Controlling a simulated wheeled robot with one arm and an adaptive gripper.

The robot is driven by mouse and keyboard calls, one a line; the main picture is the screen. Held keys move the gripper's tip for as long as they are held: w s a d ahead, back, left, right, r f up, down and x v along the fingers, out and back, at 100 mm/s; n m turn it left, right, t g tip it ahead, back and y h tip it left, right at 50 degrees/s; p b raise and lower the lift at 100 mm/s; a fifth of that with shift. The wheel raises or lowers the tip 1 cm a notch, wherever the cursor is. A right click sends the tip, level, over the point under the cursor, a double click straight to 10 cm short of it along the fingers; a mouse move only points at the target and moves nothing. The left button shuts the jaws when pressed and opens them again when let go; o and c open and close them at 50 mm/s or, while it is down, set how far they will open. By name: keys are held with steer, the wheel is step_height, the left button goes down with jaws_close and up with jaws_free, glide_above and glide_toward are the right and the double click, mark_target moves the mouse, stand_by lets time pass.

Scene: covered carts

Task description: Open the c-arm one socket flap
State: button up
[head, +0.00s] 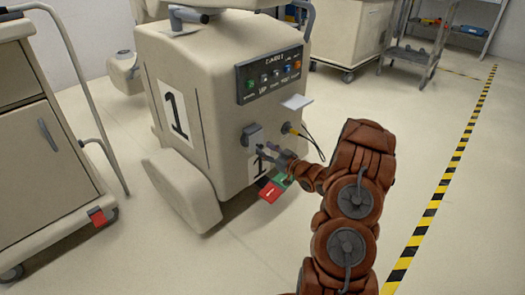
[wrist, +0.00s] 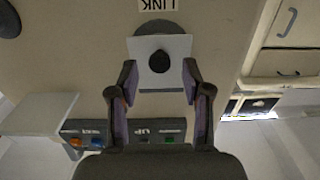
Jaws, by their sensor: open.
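In the wrist view a pale square plate (wrist: 178,48) with a dark round knob (wrist: 159,61) sits over a grey disc by an upside-down LINK label (wrist: 158,5). This looks like the socket flap, and it appears flat against the face. My gripper (head: 264,150) is just in front of it. Contact cannot be told.
A button panel (head: 270,78) is higher up. Red (head: 269,192) and green pedals lie below. A drawer cart (head: 30,130) stands left. Open floor lies right, by the striped line (head: 440,185).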

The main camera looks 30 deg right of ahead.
steer(key=shift+x, duration=1.05)
jaws_close()
